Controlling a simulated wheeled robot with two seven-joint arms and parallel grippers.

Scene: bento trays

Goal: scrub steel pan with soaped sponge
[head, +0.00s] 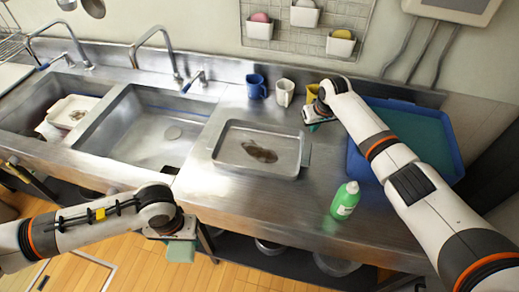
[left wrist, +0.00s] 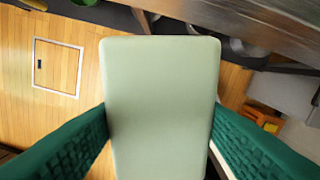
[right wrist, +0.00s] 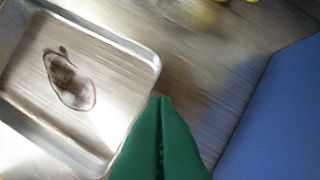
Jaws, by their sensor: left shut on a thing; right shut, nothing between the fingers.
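The steel pan (head: 228,163) is a shallow rectangular tray on the steel counter, with a dark brown stain on its floor. It also shows in the right wrist view (right wrist: 110,58). My left gripper (head: 181,240) is shut on a pale green sponge (left wrist: 160,110), held in front of the counter's front edge, over the floor. The sponge shows below the gripper in the head view (head: 181,252). Whether it carries soap I cannot tell. My right gripper (right wrist: 162,105) is shut and empty, above the counter just right of the pan. A green soap bottle (head: 344,202) stands upright on the counter, right of the pan.
A blue bin (head: 352,165) stands right of the pan, partly behind my right arm. A blue mug (head: 256,86) and a white mug (head: 285,92) stand behind the pan. The counter before the pan is clear.

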